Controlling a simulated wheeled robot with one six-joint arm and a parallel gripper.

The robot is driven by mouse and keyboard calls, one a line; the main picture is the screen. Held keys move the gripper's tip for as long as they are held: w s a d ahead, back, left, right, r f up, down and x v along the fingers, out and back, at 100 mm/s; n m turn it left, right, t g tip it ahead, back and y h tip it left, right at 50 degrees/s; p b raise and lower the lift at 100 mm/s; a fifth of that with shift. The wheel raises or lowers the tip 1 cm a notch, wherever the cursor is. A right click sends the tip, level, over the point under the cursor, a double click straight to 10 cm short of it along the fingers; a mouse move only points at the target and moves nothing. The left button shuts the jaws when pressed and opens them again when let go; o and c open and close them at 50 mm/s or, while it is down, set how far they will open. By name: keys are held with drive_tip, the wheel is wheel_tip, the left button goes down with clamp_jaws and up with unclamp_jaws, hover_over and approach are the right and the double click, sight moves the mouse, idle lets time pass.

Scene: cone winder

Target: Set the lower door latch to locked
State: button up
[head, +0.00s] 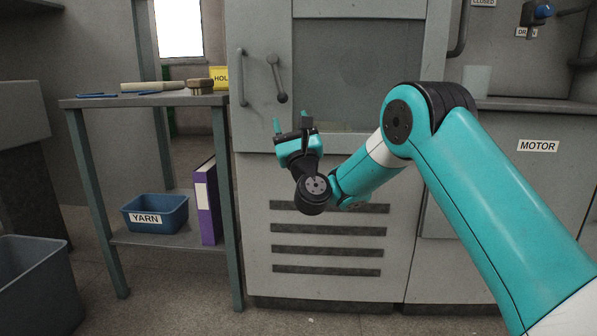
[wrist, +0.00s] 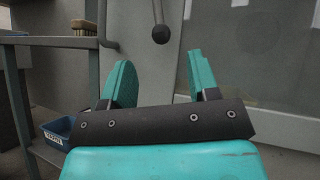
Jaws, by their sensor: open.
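A grey latch lever (head: 277,80) with a dark ball knob hangs from its pivot on the left edge of the cabinet door (head: 358,60). It points down and slightly right. I cannot tell from its label or marks which setting this is. The knob (wrist: 160,34) also shows in the wrist view, ahead of the gap between my fingers. My gripper (head: 291,126) is in front of the cabinet, below the knob in the head view. In the wrist view my gripper (wrist: 160,65) has its teal fingers apart with nothing between them, not visibly touching the lever.
A fixed bar handle (head: 241,77) is left of the lever. A side table (head: 150,101) with brushes and a yellow sign (head: 219,78) stands at the left. Below are a blue yarn bin (head: 155,214) and a purple binder (head: 207,203). Vent slots (head: 328,230) mark the lower panel.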

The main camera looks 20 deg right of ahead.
drive_tip(key=b+v, duration=0.6)
drive_tip(key=b, duration=0.2)
drive_tip(key=shift+s+f, duration=0.15)
drive_tip(key=shift+s, duration=0.05)
drive_tip(key=shift+c, duration=0.5)
